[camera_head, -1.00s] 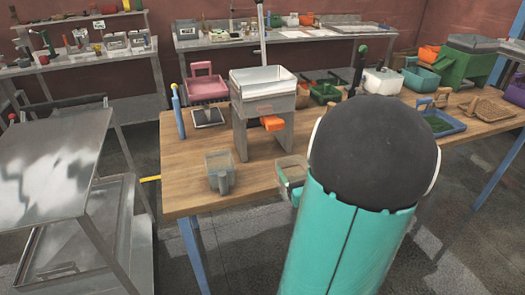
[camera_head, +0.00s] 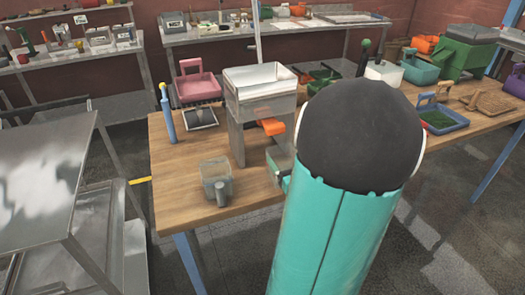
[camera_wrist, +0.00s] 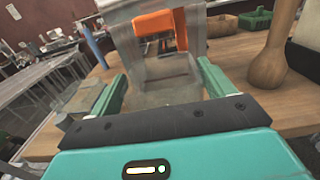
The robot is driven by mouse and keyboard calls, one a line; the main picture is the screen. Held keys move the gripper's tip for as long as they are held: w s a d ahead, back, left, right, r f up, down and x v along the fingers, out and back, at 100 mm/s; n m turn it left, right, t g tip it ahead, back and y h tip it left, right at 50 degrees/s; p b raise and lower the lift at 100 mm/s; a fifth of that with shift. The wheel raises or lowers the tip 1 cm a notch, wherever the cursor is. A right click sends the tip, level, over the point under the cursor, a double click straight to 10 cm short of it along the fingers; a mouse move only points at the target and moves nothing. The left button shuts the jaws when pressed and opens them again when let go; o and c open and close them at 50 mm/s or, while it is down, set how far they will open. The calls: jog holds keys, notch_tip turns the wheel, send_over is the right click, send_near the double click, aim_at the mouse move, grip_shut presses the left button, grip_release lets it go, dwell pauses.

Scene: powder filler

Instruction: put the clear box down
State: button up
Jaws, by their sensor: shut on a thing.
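A clear box (camera_wrist: 160,92) with see-through walls is between the two green fingers of my gripper (camera_wrist: 162,76) in the wrist view. My gripper is shut on it. The box is in front of the grey powder filler (camera_wrist: 122,50), below the orange part (camera_wrist: 154,24). In the head view the box (camera_head: 277,158) shows only in part beside the filler's right leg; my arm hides the rest. I cannot tell whether its bottom touches the table.
A second clear container (camera_head: 216,178) with a handle stands on the wooden table (camera_head: 183,190) near the left front corner. A blue post (camera_head: 167,115) and a pink holder (camera_head: 196,84) stand further back. Bare wood lies around the second container. A wooden pestle-like object (camera_wrist: 268,62) is at right.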

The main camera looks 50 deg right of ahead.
jog(key=f+x, duration=0.1)
jog(key=x, duration=0.7)
jog(key=f+x, duration=0.2)
jog(key=x, duration=0.7)
jog(key=shift+w+f, duration=0.25)
jog(key=shift+d+f, duration=0.1)
jog(key=o, duration=1)
jog(key=shift+o, duration=0.2)
jog(key=v, duration=1.2)
